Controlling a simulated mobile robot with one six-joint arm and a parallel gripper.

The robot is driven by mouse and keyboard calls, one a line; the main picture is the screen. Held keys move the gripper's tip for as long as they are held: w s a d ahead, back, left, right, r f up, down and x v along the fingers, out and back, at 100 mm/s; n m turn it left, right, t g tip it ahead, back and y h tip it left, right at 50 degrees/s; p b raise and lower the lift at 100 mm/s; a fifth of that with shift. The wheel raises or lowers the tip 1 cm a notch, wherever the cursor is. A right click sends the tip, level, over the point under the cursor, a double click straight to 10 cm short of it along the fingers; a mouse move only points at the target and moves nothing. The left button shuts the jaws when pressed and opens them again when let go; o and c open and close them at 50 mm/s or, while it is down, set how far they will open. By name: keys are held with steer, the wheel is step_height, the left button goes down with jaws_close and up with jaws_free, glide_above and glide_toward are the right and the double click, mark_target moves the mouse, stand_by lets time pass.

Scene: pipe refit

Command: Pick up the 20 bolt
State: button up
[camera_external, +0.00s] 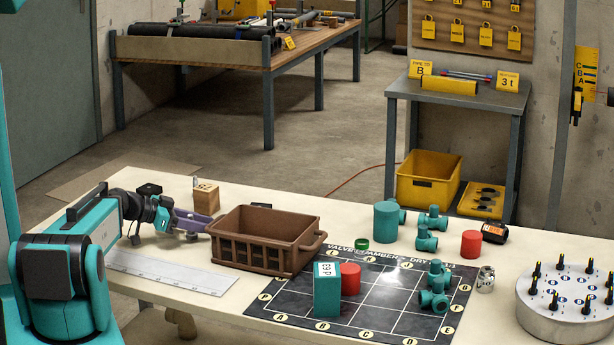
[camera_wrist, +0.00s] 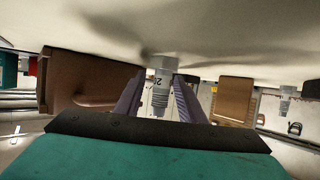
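In the wrist view, where the tabletop is at the top, the grey 20 bolt (camera_wrist: 161,90) stands on its wide end, its threaded part away from the table. Its number is partly legible and upside down. My gripper (camera_wrist: 160,98) is open, with one purple finger on each side of the bolt and narrow gaps visible. In the external view my gripper (camera_external: 203,222) is low over the table, just left of the brown crate. A small grey piece (camera_external: 192,238), perhaps the bolt's base, shows below the fingers.
The brown crate (camera_external: 264,260) is close to the fingertips. A wooden block (camera_external: 206,201) marked 25 stands behind them. Another grey bolt (camera_wrist: 286,98) stands beyond the block. A steel ruler (camera_external: 165,272) lies in front, and a black grid mat (camera_external: 380,325) lies to the right.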

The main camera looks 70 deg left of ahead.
jaws_close()
steer(key=shift+r, duration=0.2)
step_height(320, 180, up, 10)
steer(key=b, duration=0.2)
steer(key=shift+f, duration=0.15)
stand_by(0.6)
stand_by(0.5)
